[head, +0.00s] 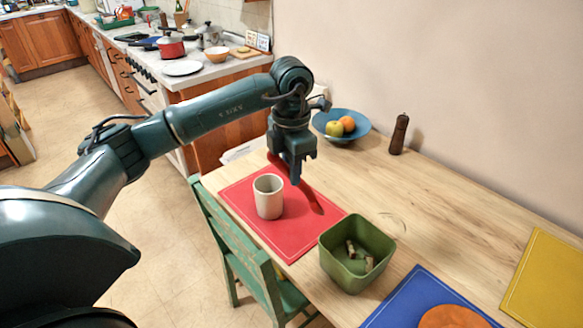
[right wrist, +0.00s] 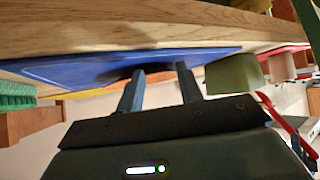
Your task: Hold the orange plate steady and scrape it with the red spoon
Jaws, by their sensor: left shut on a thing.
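The orange plate (head: 453,317) lies on the blue mat (head: 400,300), cut off by the bottom edge of the head view. My left gripper (head: 295,180) is over the far part of the red mat, shut on the red spoon (head: 314,200). The spoon slants down past the fingers over the mat; part of it is hidden by the gripper. In the right wrist view my right gripper (right wrist: 160,70) is open, its two fingers apart and pointing at the blue mat. A dark patch lies on the mat by the fingertips; I cannot tell whether it is the plate or shadow.
A white cup (head: 268,196) stands on the red mat (head: 290,240). A green bin (head: 340,275) with several small pieces stands between the mats. A blue fruit bowl (head: 360,130) and a pepper mill (head: 399,134) stand behind. A green chair (head: 235,240) is at the table's left edge.

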